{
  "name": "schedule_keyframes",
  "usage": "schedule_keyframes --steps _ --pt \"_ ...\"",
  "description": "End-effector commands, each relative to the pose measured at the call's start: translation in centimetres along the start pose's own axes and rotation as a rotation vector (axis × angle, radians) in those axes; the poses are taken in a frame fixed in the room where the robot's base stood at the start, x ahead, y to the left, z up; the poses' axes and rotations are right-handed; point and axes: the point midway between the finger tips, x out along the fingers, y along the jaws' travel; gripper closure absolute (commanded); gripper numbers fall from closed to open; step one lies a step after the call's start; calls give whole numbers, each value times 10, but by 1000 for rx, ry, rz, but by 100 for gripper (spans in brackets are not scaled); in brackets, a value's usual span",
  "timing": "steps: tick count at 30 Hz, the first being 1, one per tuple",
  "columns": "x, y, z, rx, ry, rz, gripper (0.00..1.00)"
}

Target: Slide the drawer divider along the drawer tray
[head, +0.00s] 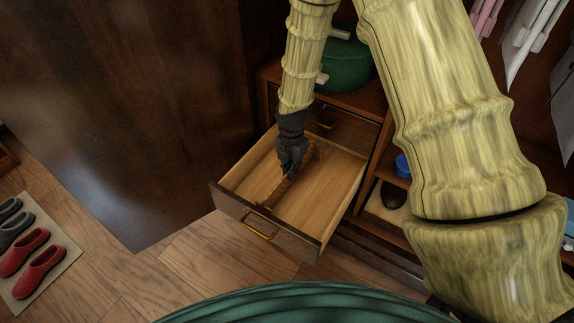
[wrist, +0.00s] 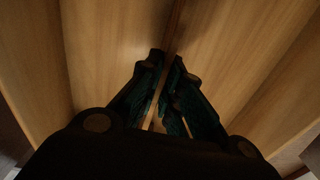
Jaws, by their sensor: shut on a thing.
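The drawer tray (head: 327,206) is a pulled-out wooden drawer with a pale floor and a brass handle on its front. The drawer divider (head: 277,194) is a thin brown strip that runs from front to back inside it, near the middle. My gripper (head: 289,172) reaches down into the drawer and is shut on the divider. In the wrist view, the divider (wrist: 174,28) runs away from between the fingertips (wrist: 172,85), with the bare drawer floor (wrist: 110,50) on both sides. The part of the divider between my fingers is mostly hidden.
A green pot (head: 346,66) stands on the cabinet top behind the drawer. Shelves at the right hold a brown shoe (head: 393,195) and a blue item (head: 402,166). A large dark wooden panel (head: 125,100) stands at the left. Red slippers (head: 38,273) lie on a mat at the lower left.

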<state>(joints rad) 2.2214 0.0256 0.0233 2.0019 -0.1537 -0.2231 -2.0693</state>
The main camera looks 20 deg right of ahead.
Motion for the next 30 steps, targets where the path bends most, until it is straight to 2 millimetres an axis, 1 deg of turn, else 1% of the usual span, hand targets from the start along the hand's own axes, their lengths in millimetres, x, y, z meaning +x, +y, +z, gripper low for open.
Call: schedule_keyframes --steps 9,22,23,24,26,27,30 --pt "-1 -11 3 -6 -1 0 100" --pt "0 -13 4 -7 -1 1 100" --pt "0 -13 4 -7 -1 1 88" --pt "0 -13 4 -7 -1 1 80" --pt "0 -13 4 -7 -1 1 70" --pt "0 -13 4 -6 -1 1 68" --pt "0 -13 4 -6 -1 1 68"
